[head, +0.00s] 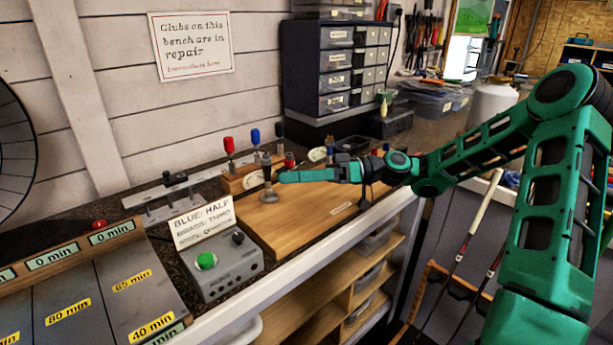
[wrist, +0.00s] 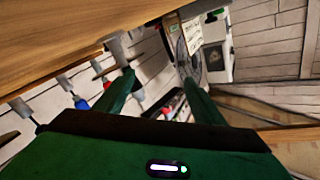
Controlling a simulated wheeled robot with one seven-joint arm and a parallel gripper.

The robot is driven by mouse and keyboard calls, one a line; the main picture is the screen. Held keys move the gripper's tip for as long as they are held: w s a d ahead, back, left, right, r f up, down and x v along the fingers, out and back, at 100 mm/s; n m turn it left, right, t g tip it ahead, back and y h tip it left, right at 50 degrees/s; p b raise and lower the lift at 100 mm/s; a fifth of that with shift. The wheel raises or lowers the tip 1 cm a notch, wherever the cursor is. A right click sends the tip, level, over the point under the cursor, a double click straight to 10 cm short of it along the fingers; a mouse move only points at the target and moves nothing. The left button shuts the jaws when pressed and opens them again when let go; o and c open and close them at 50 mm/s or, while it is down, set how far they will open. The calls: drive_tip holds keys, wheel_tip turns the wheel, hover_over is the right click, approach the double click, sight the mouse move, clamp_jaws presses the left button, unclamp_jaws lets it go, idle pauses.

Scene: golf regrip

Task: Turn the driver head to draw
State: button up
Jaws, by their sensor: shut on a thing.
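My gripper (head: 277,176) reaches in from the right, low over the wooden board on the bench. Its fingertips are closed on a dark upright piece (head: 267,168) with a round grey foot (head: 269,196) standing on the board. I cannot tell from its shape whether this piece is the driver head or a tool. The wrist view shows both green fingers (wrist: 158,78), with the held part not clearly visible between them. No club head is clearly recognisable in either view.
A rack holds red (head: 229,146), blue (head: 255,136) and black handles behind the board (head: 315,215). A lettered card (head: 203,222) and a grey box with a green button (head: 222,265) stand to its left. Drawers (head: 335,65) stand behind. Club shafts (head: 475,225) lean at right.

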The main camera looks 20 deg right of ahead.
drive_tip(key=shift+w+d+f, duration=0.15)
drive_tip(key=shift+w+d, duration=0.1)
drive_tip(key=shift+w, duration=0.1)
drive_tip(key=o, duration=1.4)
drive_tip(key=shift+w+f, duration=0.1)
drive_tip(key=shift+o, duration=0.2)
drive_tip(key=shift+s, duration=0.2)
drive_tip(key=d, duration=1)
drive_tip(key=shift+s+d, duration=0.35)
drive_tip(key=shift+c, duration=0.6)
